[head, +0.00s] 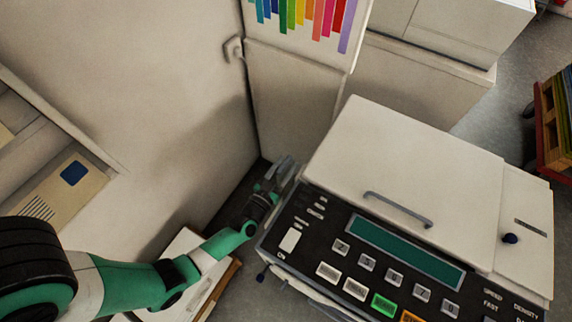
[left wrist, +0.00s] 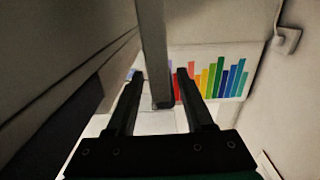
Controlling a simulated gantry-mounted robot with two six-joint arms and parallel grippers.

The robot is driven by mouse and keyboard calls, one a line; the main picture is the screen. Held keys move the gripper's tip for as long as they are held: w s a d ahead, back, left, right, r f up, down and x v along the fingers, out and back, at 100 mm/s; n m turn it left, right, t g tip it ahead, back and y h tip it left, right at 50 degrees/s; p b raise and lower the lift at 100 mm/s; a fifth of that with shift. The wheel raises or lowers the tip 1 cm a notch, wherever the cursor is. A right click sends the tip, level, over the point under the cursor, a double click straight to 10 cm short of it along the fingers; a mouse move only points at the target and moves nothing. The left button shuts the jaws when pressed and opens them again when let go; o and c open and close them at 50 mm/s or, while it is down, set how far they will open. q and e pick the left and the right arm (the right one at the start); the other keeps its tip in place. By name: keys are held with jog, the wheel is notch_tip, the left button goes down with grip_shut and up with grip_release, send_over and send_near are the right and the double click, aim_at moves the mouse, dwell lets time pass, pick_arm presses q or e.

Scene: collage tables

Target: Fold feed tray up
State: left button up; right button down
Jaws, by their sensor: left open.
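The machine (head: 400,150) stands at the right in the head view, with a pale lid, a dark button panel and a green display. My left gripper (head: 281,170) is at the machine's left side, beside the far left corner of the panel. In the left wrist view my left gripper (left wrist: 160,74) is open. A narrow grey bar (left wrist: 154,45) comes down from the top between its fingers, apart from both in the picture. The bar may be the feed tray's edge; I cannot tell for sure. No feed tray shows clearly in the head view. My right gripper is not in view.
A pale cabinet (head: 290,90) with a coloured bar chart (head: 305,20) stands behind the gripper. A large pale wall panel (head: 170,80) is to its left. A low white box (head: 185,255) lies under my left arm. Dark floor shows in the gap between.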

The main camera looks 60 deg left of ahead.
pick_arm(q)
jog(key=p+v, duration=0.2)
jog(key=v, duration=0.9)
jog(key=shift+s+p, duration=0.15)
jog(key=shift+p, duration=0.15)
